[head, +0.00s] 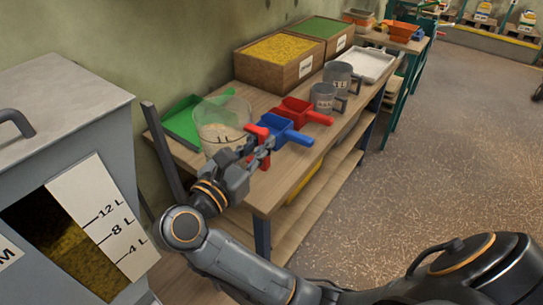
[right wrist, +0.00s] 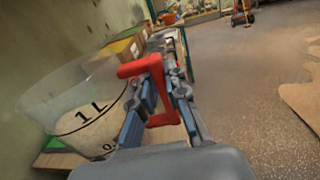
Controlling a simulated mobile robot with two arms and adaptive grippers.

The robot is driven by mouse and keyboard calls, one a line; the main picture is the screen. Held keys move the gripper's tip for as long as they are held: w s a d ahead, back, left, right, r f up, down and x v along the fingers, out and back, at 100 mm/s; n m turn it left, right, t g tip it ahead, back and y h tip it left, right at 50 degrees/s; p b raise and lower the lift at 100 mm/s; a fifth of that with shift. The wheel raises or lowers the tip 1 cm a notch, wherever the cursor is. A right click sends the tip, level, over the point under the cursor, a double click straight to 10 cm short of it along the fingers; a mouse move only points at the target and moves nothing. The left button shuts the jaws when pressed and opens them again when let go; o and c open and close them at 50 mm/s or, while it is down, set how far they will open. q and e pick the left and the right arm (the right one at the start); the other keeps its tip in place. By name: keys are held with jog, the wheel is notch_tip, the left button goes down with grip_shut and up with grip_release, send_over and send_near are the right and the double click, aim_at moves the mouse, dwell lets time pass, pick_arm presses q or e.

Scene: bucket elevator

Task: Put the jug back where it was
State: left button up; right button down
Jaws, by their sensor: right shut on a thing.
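The jug (head: 222,121) is a clear, wide beaker with black marks and a red handle, at the near end of the wooden table. It also shows in the right wrist view (right wrist: 72,112), marked 1 L, with some pale contents low inside. My right gripper (head: 260,152) is shut on the red handle, which lies between its fingers in the right wrist view (right wrist: 157,98). The jug looks upright or nearly so. I cannot tell whether its base touches the table top. My left gripper is not in view.
A green scoop (head: 181,124) lies behind the jug. A blue scoop (head: 284,131) and a red scoop (head: 302,112) lie right of it, close to my gripper. Grey measuring cups (head: 323,97) and grain boxes (head: 281,75) stand farther back. A grey bin (head: 60,110) stands at left.

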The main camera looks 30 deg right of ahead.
jog(key=w+d+f+p, duration=0.2)
jog(key=w+d+f, duration=0.4)
jog(key=d+f, duration=0.3)
notch_tip(320, 180, down, 2)
jog(key=shift+d+f, duration=0.1)
jog(key=shift+d, duration=0.2)
jog(key=c, duration=1.4)
grip_release()
jog(key=shift+o, duration=0.2)
